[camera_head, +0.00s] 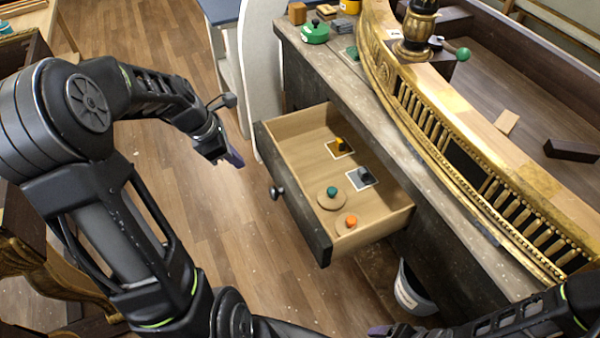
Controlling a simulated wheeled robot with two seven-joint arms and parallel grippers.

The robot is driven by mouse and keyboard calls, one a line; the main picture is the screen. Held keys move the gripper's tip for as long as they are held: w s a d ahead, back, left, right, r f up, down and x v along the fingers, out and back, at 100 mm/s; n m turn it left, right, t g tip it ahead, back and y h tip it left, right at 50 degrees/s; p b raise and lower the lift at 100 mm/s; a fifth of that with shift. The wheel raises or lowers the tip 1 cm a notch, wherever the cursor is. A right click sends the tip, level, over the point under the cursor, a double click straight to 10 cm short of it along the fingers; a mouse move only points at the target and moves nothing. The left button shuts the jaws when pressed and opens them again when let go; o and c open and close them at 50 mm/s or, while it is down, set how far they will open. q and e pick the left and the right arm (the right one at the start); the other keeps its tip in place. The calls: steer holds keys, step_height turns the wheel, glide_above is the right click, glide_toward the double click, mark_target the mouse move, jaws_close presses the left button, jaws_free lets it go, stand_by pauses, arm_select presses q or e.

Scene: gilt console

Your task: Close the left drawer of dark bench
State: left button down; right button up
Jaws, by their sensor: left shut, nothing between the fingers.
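The dark bench (341,81) has a worn grey-brown top. Its left drawer (296,214) is pulled far out, with a dark front, a pale wood inside and a round dark knob (277,192). My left gripper (234,158) is shut and empty, in the air to the left of the drawer's far front corner and apart from the knob in the picture. My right gripper (379,330) shows only in part at the bottom edge, below the drawer; its jaws cannot be made out.
Inside the drawer are a yellow-and-black piece (341,145), a grey piece (364,174), a green piece (332,191) and an orange piece (351,220). A white bucket (410,292) stands below right. A gilt console (440,125) rises behind. Wooden floor (225,230) is open left of the drawer.

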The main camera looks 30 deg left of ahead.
arm_select(q)
steer(key=shift+s+d+f+n, duration=0.1)
steer(key=shift+s+d+n, duration=0.25)
steer(key=shift+n, duration=0.35)
steer(key=shift+a, duration=0.1)
glide_above(277, 184)
steer(key=s+a, duration=0.1)
steer(key=s, duration=0.1)
step_height(277, 184, down, 9)
steer(key=shift+f, duration=0.15)
steer(key=shift+w, duration=0.1)
